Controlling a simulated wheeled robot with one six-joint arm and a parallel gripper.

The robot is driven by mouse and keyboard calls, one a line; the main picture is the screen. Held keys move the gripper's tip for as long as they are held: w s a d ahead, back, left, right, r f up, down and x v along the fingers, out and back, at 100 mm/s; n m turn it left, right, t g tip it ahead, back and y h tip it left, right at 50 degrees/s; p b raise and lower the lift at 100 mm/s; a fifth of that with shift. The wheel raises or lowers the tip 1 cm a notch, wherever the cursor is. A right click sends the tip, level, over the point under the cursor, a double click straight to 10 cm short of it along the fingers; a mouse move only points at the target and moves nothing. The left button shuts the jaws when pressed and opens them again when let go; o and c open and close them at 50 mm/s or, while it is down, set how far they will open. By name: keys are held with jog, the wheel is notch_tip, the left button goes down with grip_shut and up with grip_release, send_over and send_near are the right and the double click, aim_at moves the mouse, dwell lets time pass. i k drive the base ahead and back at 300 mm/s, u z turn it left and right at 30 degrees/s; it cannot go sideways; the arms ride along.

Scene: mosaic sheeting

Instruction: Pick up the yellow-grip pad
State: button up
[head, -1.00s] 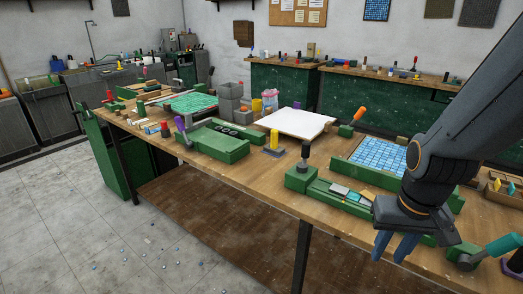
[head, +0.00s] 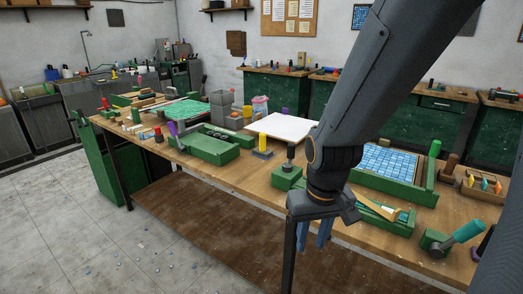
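The yellow-grip pad (head: 263,141) stands upright on the wooden bench, a yellow cylinder on a flat dark grey base. It is between the green fixture with dark round holes and the white board. My gripper (head: 314,236) points down at the bench's front edge, to the right of the pad and nearer to me. Its two blue fingers are apart with nothing between them. It is not touching the pad.
A green block with a dark knob (head: 289,168) stands between the pad and my gripper. The green fixture (head: 215,149) is left of the pad, the white board (head: 285,128) behind it. A blue mosaic sheet (head: 388,160) lies right. Bare wood is in front of the pad.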

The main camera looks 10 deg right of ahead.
aim_at(260, 151)
jog(key=u, duration=0.65)
jog(key=k, duration=0.8)
jog(key=u, duration=0.7)
jog(key=k, duration=0.35)
jog(key=u, duration=0.55)
jog(key=i, duration=1.65)
jog(key=z, duration=0.6)
jog(key=i, duration=1.35)
jog(key=z, duration=1.8)
jog(key=i, duration=1)
jog(key=z, duration=1)
